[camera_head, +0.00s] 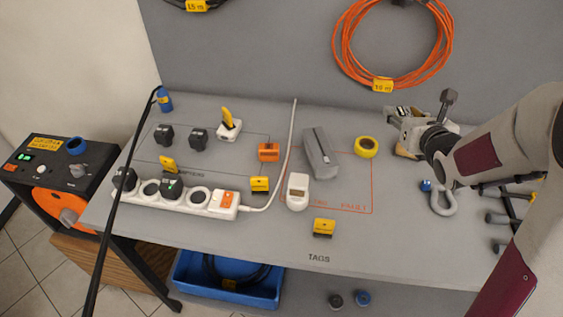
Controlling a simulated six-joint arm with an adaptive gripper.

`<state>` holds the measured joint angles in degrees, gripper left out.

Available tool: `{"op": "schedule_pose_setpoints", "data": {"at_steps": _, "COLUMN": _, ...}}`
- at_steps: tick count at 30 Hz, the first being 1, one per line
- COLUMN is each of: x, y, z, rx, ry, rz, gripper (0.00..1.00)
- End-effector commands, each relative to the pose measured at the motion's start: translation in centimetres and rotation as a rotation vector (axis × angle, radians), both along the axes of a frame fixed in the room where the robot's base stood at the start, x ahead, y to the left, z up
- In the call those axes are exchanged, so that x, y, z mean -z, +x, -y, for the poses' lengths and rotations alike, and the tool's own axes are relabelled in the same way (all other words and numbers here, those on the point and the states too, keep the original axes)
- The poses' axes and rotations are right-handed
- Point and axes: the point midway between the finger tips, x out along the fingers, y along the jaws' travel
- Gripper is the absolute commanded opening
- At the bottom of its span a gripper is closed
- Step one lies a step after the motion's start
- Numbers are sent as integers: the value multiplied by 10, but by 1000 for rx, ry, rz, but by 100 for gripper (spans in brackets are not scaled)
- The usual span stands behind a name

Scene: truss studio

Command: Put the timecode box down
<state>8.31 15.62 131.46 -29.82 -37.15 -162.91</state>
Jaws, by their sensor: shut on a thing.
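My gripper (404,132) is at the right of the grey bench, near its back edge, with the arm reaching in from the right. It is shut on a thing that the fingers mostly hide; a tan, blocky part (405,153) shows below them. I cannot read any marking on it, so I cannot confirm it is the timecode box. I cannot tell whether it touches the bench. A white handheld device with a dark display (297,191) lies at the lower left corner of an orange outline (372,190) on the bench.
A shackle (442,200) and small blue ball (425,185) lie just in front. Left are a power strip (175,193), orange block (268,152) and yellow tag (324,228). The outline's right half is bare.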

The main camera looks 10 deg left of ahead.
Motion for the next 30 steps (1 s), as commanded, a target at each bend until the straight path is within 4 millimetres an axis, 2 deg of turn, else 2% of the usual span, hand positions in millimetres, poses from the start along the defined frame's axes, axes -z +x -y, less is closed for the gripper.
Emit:
{"op": "schedule_pose_setpoints", "data": {"at_steps": 1, "x": 3, "y": 6, "z": -18, "rx": -43, "ry": -1, "rz": -1, "gripper": 17}}
{"op": "schedule_pose_setpoints", "data": {"at_steps": 6, "x": 9, "y": 21, "z": -74, "rx": -173, "ry": 0, "rz": 0, "gripper": 17}}
{"op": "schedule_pose_setpoints", "data": {"at_steps": 15, "x": 21, "y": 32, "z": -175, "rx": -404, "ry": 0, "rz": 1, "gripper": 17}}
{"op": "schedule_pose_setpoints", "data": {"at_steps": 22, "x": 31, "y": 27, "z": -253, "rx": -585, "ry": -1, "rz": 1, "gripper": 17}}
{"op": "schedule_pose_setpoints", "data": {"at_steps": 30, "x": 44, "y": 5, "z": -342, "rx": -810, "ry": 0, "rz": 1, "gripper": 17}}
